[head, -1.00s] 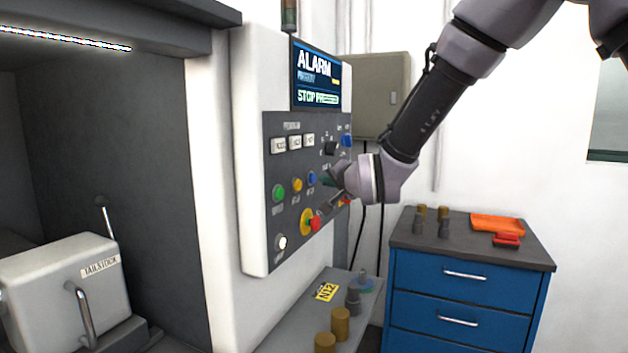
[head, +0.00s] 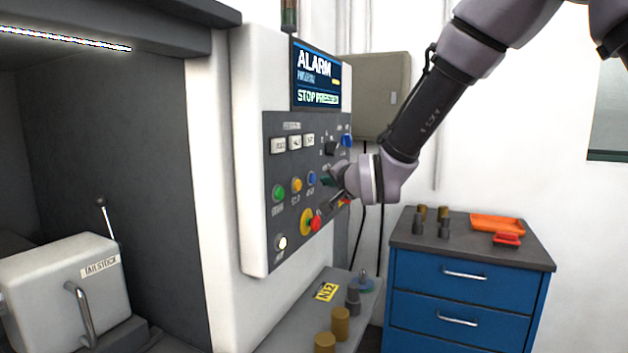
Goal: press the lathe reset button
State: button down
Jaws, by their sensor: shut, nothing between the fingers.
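The lathe control panel (head: 268,222) is a dark plate on a white housing.
The screen (head: 316,75) above reads ALARM and STOP PRESSED. A shelf (head: 290,318) with cylinders lies below. A blue drawer cabinet (head: 460,285) stands at right; the tailstock (head: 62,285) is at left.

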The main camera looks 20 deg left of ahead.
dwell(0.4)
jog(key=shift+a, duration=0.45)
jog(key=shift+a, duration=0.45)
dwell(0.4)
jog(key=shift+d, duration=0.85)
jog(key=shift+s+d, duration=0.2)
jog(key=shift+d, duration=2.3)
